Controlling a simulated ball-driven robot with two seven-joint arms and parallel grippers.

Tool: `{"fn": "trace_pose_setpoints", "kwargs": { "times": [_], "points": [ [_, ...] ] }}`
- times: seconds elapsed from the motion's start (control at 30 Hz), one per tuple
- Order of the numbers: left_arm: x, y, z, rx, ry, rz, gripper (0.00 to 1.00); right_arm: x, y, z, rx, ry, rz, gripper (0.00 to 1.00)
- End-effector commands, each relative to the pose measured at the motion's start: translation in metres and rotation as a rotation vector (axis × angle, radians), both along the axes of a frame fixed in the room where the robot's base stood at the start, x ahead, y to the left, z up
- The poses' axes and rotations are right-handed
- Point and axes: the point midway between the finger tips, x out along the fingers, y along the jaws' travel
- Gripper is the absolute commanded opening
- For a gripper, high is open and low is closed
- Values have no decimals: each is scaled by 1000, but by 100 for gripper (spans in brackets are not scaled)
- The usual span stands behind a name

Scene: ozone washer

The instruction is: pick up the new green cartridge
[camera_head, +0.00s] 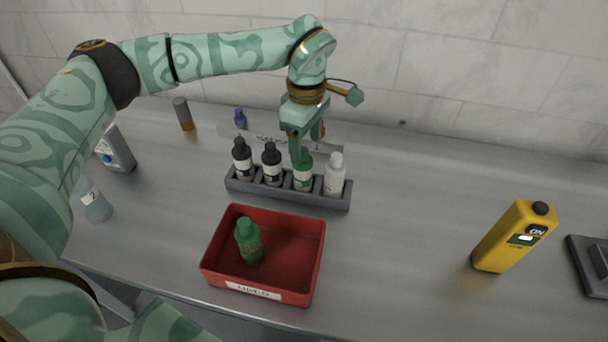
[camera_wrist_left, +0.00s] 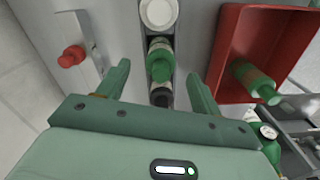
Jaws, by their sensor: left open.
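A green cartridge (camera_head: 304,172) stands upright in a grey rack (camera_head: 245,190), between a black-capped bottle and a white bottle. In the left wrist view this cartridge (camera_wrist_left: 160,62) shows between the fingers. My left gripper (camera_head: 299,146) points down at the cartridge's top, with its open fingers (camera_wrist_left: 158,76) on either side; whether they touch it I cannot tell. A second green cartridge (camera_head: 249,242) leans in a red box (camera_head: 312,262); it also shows in the left wrist view (camera_wrist_left: 255,82). My right gripper is out of view.
Two black-capped bottles (camera_head: 243,160) (camera_head: 271,164) and a white bottle (camera_head: 335,175) share the rack. A yellow device (camera_head: 512,238) stands at the right. A clear bottle (camera_head: 94,202) and a grey container (camera_head: 117,150) stand at the left. The table between rack and yellow device is clear.

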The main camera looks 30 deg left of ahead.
Motion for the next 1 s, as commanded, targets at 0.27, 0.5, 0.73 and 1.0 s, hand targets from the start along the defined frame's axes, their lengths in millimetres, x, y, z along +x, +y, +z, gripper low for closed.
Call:
{"fn": "trace_pose_setpoints", "kwargs": {
  "times": [0.27, 0.5, 0.73, 1.0],
  "points": [
    [-1, 4, -33, -1, 3, 0, 66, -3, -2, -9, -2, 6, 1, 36],
    [-1, 6, -60, -1, 1, 0, 66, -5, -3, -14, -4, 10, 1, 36],
    [-1, 6, -59, 0, -1, 0, 60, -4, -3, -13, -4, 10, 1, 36],
    [-1, 6, -59, 0, -1, 0, 17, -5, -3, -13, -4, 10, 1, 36]
  ]
}}
